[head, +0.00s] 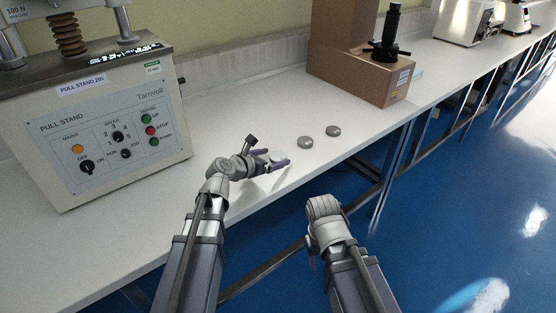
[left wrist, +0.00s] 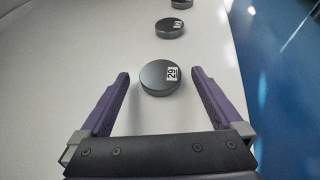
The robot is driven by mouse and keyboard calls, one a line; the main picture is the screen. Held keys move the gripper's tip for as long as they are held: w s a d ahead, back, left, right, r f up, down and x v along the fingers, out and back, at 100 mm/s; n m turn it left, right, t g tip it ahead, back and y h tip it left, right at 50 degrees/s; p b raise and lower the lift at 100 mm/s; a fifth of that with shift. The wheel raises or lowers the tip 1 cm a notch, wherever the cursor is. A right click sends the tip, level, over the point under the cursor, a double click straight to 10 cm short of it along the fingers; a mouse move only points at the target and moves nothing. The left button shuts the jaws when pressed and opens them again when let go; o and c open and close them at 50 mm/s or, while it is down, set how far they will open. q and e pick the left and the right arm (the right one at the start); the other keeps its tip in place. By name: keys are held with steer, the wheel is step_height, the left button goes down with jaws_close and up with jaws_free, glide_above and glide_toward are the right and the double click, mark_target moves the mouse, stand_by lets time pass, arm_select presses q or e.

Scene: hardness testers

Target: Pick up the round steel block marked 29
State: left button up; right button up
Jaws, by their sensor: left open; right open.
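The round steel block marked 29 (left wrist: 156,82) is a dark grey disc lying flat on the white bench, its label on top. In the left wrist view it lies between the tips of my open left gripper (left wrist: 160,78), with a gap to each finger.
Two similar steel blocks, one nearer (head: 306,142) and one farther (head: 333,130), lie beyond on the bench (head: 245,110). The bench's front edge is close, with blue floor below.

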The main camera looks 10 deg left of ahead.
arm_select(q)
steer(key=shift+w+d+f, duration=0.2)
steer(key=shift+w+f, duration=0.05)
steer(key=shift+w, duration=0.15)
steer(key=shift+s+r, duration=0.1)
steer(key=shift+c, duration=0.5)
jaws_close()
